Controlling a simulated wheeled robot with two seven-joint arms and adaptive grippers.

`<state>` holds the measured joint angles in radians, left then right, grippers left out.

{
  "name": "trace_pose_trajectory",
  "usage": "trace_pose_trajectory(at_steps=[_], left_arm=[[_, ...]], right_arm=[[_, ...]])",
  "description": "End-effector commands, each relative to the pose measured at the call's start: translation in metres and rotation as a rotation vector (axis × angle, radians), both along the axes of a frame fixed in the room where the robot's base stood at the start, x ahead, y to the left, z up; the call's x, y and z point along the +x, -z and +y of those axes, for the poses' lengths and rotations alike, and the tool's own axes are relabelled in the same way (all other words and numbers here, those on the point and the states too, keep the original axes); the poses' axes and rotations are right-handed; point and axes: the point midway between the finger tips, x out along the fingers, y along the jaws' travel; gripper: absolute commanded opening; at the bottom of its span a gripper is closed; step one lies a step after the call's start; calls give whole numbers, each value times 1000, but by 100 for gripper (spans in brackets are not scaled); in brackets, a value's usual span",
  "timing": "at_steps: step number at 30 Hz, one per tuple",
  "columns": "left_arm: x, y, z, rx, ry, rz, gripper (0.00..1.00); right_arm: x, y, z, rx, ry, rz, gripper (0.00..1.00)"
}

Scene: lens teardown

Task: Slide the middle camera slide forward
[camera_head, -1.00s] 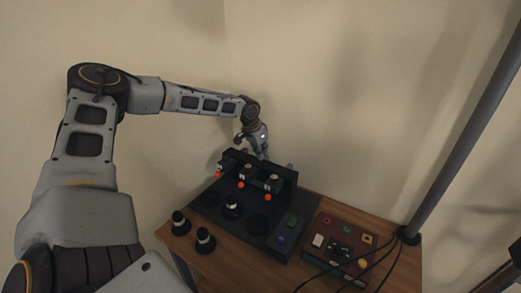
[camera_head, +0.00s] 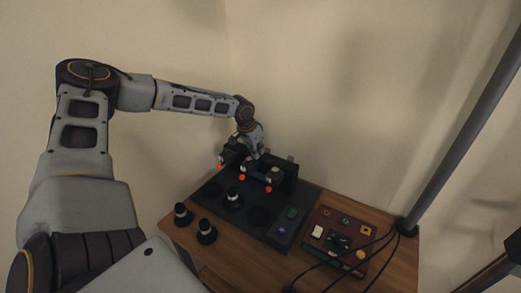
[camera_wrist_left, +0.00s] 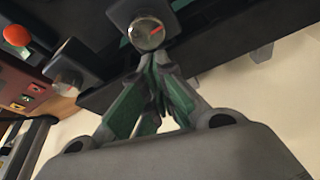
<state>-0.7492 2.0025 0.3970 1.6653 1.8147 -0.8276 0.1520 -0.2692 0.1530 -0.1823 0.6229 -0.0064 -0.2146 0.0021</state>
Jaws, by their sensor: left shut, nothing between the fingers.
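The black fixture (camera_head: 286,184) stands on a dark base board at the back of the table. It carries three camera slides in a row, each with an orange-red ball at its front. The middle camera slide (camera_head: 245,166) is at the centre of the row. My left gripper (camera_head: 259,155) is behind the fixture, close to the middle slide. In the left wrist view its shut, empty fingers (camera_wrist_left: 153,75) point at a silver round part (camera_wrist_left: 146,34) on a dark block, and seem to touch or nearly touch it. My right gripper does not show.
A lens-like cylinder (camera_head: 233,197) stands on the base board (camera_head: 225,215), beside empty round recesses. Two more cylinders (camera_head: 205,233) stand on the wooden table's front left. A dark red control box (camera_head: 338,238) with buttons and cables is at right. A grey pole (camera_head: 462,130) rises beyond it.

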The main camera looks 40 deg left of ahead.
Motion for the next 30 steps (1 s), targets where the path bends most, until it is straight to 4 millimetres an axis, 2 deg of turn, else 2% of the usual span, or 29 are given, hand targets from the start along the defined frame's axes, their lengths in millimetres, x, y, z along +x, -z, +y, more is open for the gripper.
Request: trace_pose_trajectory(at_steps=[8,20,30], left_arm=[[-5,0,0,0,0,0,0],[-8,0,1,0,-1,1,0],[-32,-2,1,1,-3,3,0]], right_arm=[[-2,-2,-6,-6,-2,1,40],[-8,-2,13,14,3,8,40],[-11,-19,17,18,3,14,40]])
